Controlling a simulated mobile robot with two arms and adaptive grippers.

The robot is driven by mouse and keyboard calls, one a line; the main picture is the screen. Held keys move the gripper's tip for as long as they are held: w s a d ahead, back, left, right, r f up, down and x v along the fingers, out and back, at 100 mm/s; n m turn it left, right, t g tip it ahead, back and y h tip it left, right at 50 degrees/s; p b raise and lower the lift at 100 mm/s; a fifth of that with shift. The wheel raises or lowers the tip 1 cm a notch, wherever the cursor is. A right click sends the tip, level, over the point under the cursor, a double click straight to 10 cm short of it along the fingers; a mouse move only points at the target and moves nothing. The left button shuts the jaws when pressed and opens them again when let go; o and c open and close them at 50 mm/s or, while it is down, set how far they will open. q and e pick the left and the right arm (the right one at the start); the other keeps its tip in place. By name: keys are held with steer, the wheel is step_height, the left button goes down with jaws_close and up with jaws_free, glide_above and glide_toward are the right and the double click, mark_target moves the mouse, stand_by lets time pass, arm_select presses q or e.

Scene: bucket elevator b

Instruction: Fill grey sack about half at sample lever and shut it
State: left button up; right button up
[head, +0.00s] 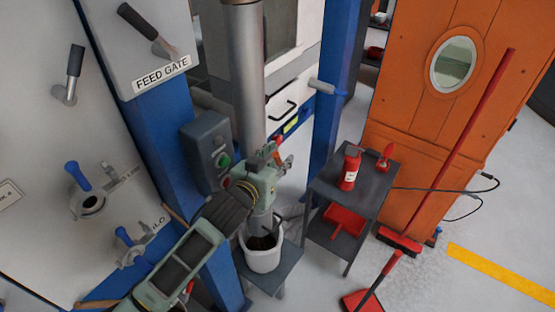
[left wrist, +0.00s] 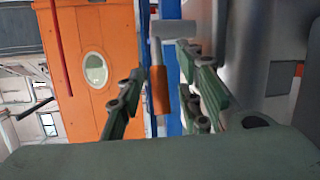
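My left gripper (head: 272,158) is in front of the grey vertical pipe, above a white bucket. In the left wrist view its two fingers (left wrist: 160,100) are apart, with a handle with an orange grip (left wrist: 160,90) and a grey head showing between them. I cannot tell whether the fingers touch it, or whether it is the sample lever. The white bucket (head: 262,258) stands below the pipe on a dark stand, with something dark inside. A grey shape (head: 291,214) beside the bucket is partly hidden; I cannot tell if it is the sack. My right gripper is not in view.
A control box with a green button (head: 223,160) is left of the pipe (head: 245,75). A red broom (head: 400,241) leans by the orange door (head: 410,110).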

arm_select(q)
steer(key=shift+s+a, duration=0.15)
steer(key=shift+s, duration=0.15)
steer(key=v, duration=1.1)
steer(key=shift+s+r, duration=0.1)
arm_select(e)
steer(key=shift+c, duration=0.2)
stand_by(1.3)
